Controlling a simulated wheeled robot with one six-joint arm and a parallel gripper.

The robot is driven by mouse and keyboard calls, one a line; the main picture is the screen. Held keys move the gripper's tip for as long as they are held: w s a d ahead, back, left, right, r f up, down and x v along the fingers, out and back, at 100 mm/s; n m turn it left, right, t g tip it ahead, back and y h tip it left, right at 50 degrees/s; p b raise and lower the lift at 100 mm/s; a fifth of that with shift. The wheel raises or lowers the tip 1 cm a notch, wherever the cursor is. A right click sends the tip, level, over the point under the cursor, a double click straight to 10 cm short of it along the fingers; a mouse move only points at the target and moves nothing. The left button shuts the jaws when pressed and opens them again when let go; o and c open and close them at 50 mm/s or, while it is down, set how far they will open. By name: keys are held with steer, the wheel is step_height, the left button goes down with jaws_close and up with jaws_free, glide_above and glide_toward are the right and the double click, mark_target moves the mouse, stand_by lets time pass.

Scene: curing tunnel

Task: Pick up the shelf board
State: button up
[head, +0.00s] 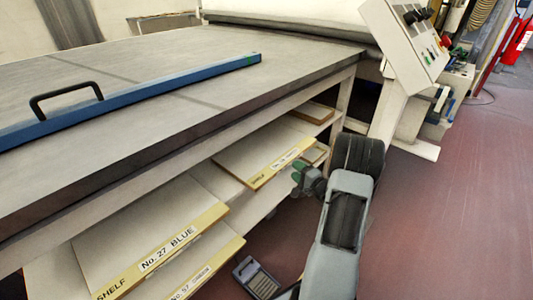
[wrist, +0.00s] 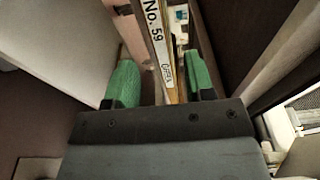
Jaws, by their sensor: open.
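A pale shelf board (head: 250,148) with a yellow front edge and a white label lies on the rack under the table. My gripper (head: 298,171) is at the right end of that front edge in the head view. In the wrist view my gripper (wrist: 160,66) is open, its two green fingers apart. A board edge (wrist: 157,45) labelled "No. 59" runs between the fingers, with gaps visible on both sides. The rest of the label is hard to read. The far fingertip is partly hidden in the head view.
Other shelf boards lie at the lower left, one labelled "No. 27 BLUE" (head: 168,248). The grey table (head: 190,60) above carries a blue bar with a black handle (head: 66,92). A control box (head: 405,40) stands behind my arm. The red floor (head: 455,200) at right is clear.

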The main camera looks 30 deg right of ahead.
mark_target(289, 164)
steer(key=shift+w+a+b, duration=0.15)
steer(key=shift+w+b, duration=0.15)
steer(key=shift+w, duration=0.75)
steer(key=shift+w+a+b, duration=0.2)
steer(key=shift+w+b, duration=0.1)
steer(key=shift+w, duration=0.75)
steer(key=shift+w+a+b, duration=0.15)
steer(key=shift+w+b, duration=0.15)
steer(key=shift+w, duration=0.75)
steer(key=shift+c, duration=0.5)
jaws_close()
steer(key=shift+r, duration=0.15)
